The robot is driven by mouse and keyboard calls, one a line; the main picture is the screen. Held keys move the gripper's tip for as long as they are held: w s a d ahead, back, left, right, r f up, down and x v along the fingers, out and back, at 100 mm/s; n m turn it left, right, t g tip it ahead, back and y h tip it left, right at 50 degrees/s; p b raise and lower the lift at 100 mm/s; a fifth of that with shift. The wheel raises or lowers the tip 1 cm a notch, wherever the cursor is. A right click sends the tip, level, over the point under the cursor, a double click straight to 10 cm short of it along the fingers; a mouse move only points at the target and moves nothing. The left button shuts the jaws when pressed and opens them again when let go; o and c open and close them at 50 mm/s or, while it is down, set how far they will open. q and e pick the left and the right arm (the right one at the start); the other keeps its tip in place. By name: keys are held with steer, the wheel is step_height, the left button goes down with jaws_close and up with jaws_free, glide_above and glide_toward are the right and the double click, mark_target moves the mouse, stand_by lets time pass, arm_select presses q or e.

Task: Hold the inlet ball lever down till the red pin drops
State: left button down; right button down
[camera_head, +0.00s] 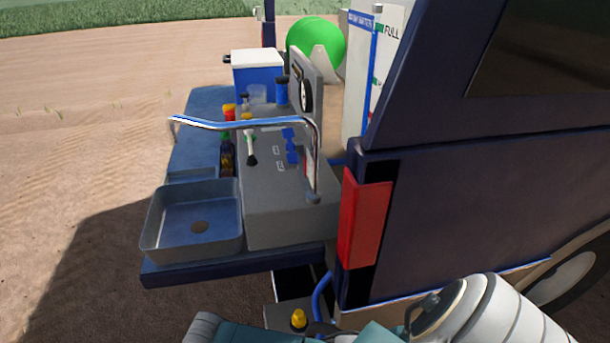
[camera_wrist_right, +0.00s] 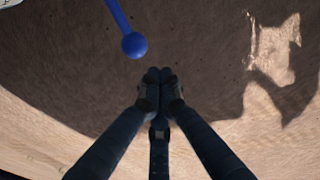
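A blue rod with a ball end (camera_wrist_right: 134,45), which looks like the ball lever, hangs into the top of the right wrist view. My right gripper (camera_wrist_right: 159,76) is just below and right of the ball, apart from it in the picture; the depth between them is hard to judge. Its dark fingers are drawn together at the tips, with nothing visible between them. In the head view the lever's ball and the gripper cannot be made out; a teal and white arm of mine crosses the bottom edge. I cannot identify the red pin. My left gripper is not in view.
A dark blue vehicle body (camera_head: 480,190) with a red lamp (camera_head: 365,218) fills the right. A grey sink (camera_head: 192,222), a bent metal pipe (camera_head: 240,124) and a blue-white cooler (camera_head: 257,72) are on the shelf. A yellow knob (camera_head: 299,318) is low in front. Open ground lies left.

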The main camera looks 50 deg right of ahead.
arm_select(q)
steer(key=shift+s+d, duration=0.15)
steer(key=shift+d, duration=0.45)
arm_select(e)
steer(key=r, duration=0.3)
steer(key=s+r, duration=0.1)
steer(key=r, duration=0.1)
steer(key=shift+d, duration=0.15)
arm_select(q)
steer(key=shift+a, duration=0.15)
arm_select(e)
steer(key=shift+w, duration=0.1)
